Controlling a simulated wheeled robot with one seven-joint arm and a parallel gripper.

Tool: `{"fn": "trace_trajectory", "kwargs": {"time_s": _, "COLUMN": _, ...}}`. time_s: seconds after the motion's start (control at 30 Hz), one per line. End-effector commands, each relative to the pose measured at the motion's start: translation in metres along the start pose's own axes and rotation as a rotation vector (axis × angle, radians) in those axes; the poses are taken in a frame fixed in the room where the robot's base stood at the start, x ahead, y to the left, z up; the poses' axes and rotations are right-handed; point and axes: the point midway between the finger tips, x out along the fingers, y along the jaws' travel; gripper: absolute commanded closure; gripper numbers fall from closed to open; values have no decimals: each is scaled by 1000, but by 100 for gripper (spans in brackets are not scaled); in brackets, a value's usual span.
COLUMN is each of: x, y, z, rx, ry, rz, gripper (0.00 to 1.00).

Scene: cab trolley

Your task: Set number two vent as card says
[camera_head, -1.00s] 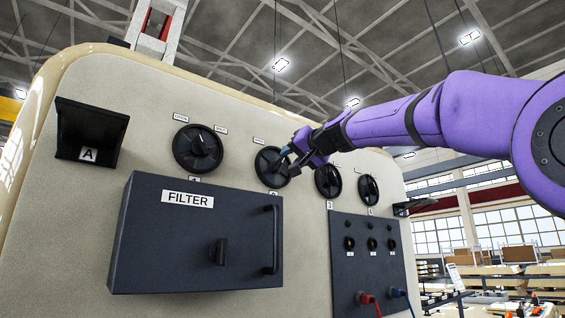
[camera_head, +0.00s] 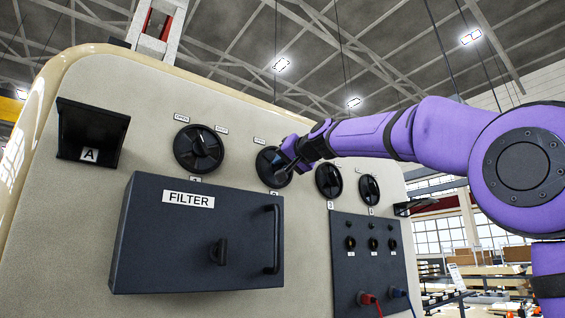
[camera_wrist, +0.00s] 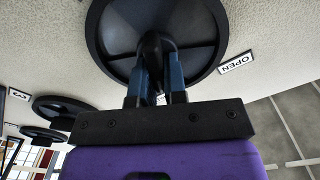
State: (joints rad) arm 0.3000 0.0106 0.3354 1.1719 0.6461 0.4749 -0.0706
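The number two vent (camera_head: 266,166) is a round black dial with a raised grip bar, second from the left in the upper row of the cream panel. Its label sits above it, too small to read in the head view; the wrist view shows an "OPEN" label (camera_wrist: 236,62) beside the same dial (camera_wrist: 110,35). My gripper (camera_head: 288,160) is at this dial. In the wrist view its two blue fingers (camera_wrist: 158,72) lie on either side of the bar and appear closed on it. My gripper hides part of the dial in the head view. No readable card is in view.
Vent dials one (camera_head: 198,149), three (camera_head: 329,180) and four (camera_head: 369,190) flank it. Below are a protruding dark FILTER box (camera_head: 150,250) with a handle and a dark switch panel (camera_head: 372,275) with red and blue plugs. A black holder marked A (camera_head: 92,128) juts out at left.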

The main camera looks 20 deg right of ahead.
Motion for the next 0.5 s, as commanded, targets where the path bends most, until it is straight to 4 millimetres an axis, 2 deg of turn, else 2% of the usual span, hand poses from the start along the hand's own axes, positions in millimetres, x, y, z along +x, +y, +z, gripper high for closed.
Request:
{"fn": "trace_trajectory", "kwargs": {"time_s": 0.27, "x": 0, "y": 0, "z": 0, "rx": -21, "ry": 0, "rz": 0, "gripper": 100}}
{"fn": "trace_trajectory", "kwargs": {"time_s": 0.5, "x": 0, "y": -2, "z": 0, "rx": -132, "ry": -1, "rz": 0, "gripper": 100}}
